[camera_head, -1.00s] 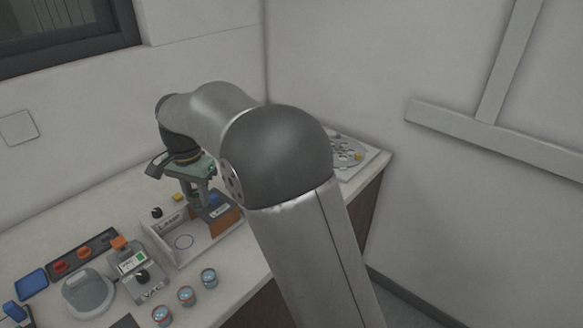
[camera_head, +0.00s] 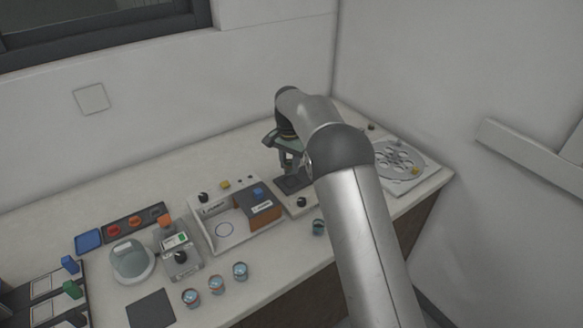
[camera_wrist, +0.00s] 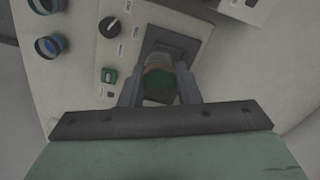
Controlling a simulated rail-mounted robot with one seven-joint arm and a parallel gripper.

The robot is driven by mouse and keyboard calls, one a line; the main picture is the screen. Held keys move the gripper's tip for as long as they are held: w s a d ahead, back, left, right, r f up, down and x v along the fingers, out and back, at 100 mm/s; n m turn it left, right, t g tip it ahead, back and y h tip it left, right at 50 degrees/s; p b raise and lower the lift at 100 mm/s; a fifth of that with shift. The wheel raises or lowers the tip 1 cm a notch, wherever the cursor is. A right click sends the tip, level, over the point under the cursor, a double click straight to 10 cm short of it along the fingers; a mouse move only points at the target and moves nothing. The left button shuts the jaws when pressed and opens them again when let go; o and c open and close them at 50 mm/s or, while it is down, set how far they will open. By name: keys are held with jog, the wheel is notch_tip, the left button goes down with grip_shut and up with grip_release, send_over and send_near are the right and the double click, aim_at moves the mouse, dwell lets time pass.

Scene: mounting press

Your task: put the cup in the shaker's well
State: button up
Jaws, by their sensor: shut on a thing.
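My gripper (camera_wrist: 160,92) is shut on a cup (camera_wrist: 158,79) with an orange-brown band and a green part, held between the two fingers in the wrist view. Behind the cup is the dark square well (camera_wrist: 170,45) of a pale panel that I take for the shaker (camera_wrist: 125,50), with a black knob and a green switch. I cannot tell whether the cup is in the well or above it. In the head view my gripper (camera_head: 290,165) points down over the shaker (camera_head: 283,203); the held cup is not clearly visible there.
A lamp box (camera_head: 225,243) stands left of the shaker. A loose cup (camera_head: 318,227) stands in front of the shaker, and several more cups (camera_head: 215,284) line the front edge. A round holed plate (camera_head: 400,160) lies to the right.

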aim_at(291, 181)
jog(key=w+f, duration=0.2)
jog(key=shift+w+d+f+p, duration=0.1)
jog(key=shift+d+f+p, duration=0.1)
jog(key=shift+f+p, duration=0.15)
jog(key=shift+f, duration=1.5)
jog(key=shift+f, duration=0.2)
jog(key=o, duration=0.9)
jog(key=shift+o, duration=0.2)
jog(key=shift+r, duration=0.15)
